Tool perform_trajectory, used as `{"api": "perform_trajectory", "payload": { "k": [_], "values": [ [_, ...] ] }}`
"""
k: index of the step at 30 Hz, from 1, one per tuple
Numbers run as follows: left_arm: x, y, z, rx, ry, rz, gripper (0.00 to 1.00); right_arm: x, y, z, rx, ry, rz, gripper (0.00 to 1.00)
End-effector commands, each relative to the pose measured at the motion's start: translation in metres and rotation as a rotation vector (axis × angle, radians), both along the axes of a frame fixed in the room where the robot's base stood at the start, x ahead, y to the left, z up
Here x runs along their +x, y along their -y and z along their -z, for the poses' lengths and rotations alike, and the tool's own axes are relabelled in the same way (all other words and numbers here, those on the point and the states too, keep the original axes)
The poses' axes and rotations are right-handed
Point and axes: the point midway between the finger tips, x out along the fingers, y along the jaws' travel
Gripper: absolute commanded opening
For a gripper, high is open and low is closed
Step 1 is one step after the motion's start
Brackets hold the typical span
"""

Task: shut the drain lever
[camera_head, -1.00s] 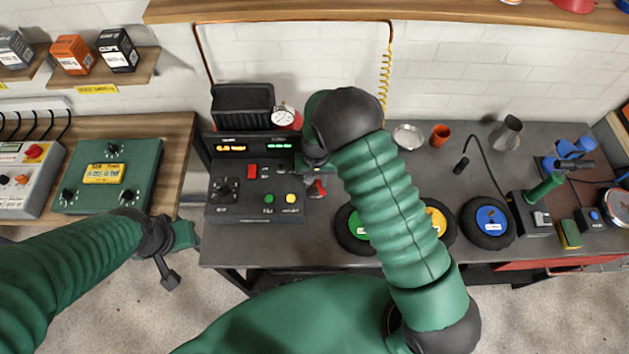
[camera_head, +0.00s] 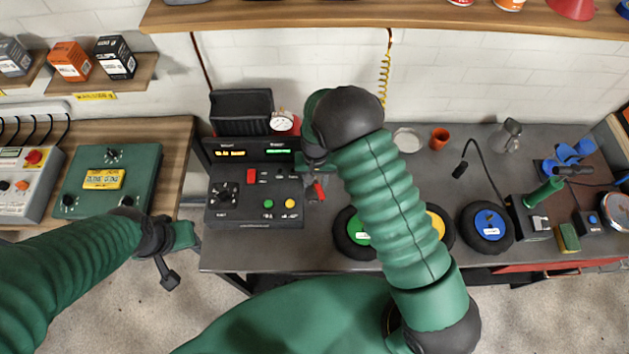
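A black control console (camera_head: 255,212) stands at the left end of the grey workbench. It has lit displays, a red switch, a black knob, and a green and a yellow button. A small red lever (camera_head: 319,190), which looks like the drain lever, sticks out at the console's right side. My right gripper (camera_head: 312,184) is at this lever, partly hidden under my own wrist. I cannot tell whether its fingers are closed on the lever or only beside it. My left gripper (camera_head: 170,275) hangs low at the left, in front of the bench and away from the console.
Green, yellow and blue discs (camera_head: 490,222) lie along the bench to the right. A green control box (camera_head: 108,180) sits on the wooden bench at left.

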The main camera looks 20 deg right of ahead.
Motion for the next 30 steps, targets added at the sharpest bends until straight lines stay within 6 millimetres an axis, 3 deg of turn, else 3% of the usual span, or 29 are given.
{"api": "perform_trajectory", "payload": {
  "k": [3,30],
  "values": [
    [0.000,0.000,-0.012,0.000,0.000,0.000,0.36,0.000,-0.001,-0.017,0.000,0.004,-0.001,0.39],
    [0.000,0.000,-0.070,0.000,0.000,0.000,0.36,0.002,-0.001,-0.093,0.001,0.005,-0.002,0.39]
  ]
}}
